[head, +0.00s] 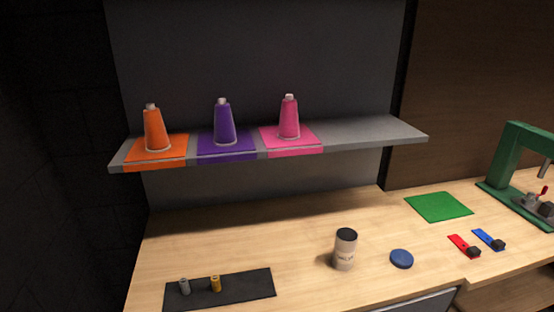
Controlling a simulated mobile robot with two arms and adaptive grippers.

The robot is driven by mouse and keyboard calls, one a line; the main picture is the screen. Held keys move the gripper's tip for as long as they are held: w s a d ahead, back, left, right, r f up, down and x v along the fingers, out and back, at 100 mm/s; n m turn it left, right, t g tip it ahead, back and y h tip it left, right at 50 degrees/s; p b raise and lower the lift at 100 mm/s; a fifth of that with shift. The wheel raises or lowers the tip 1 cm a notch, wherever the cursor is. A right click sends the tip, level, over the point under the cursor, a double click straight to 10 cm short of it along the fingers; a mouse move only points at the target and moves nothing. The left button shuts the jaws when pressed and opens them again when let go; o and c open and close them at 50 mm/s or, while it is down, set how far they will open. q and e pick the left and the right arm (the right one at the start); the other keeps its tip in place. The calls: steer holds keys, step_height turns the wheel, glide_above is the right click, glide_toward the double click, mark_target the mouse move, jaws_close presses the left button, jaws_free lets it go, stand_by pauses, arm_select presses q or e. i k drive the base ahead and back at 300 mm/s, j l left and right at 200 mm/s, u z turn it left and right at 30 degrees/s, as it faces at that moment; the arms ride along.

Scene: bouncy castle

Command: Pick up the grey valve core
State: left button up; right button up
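The grey valve core (184,287) is a small upright cylinder on the black mat (247,285) at the front left of the workbench. A yellow-orange core (215,284) of similar size stands just to its right on the same mat, apart from it. Neither of my grippers shows in the head view, so their state and place relative to the valve core are hidden.
A can (344,250) and a blue disc (401,259) stand mid-bench. Red (462,244) and blue (485,238) pieces, a green mat (438,206) and a green press (512,165) are right. A shelf (372,132) with orange, purple and pink cones overhangs the bench's back.

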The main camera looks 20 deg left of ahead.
mark_target(185, 285)
steer(key=u, duration=1.45)
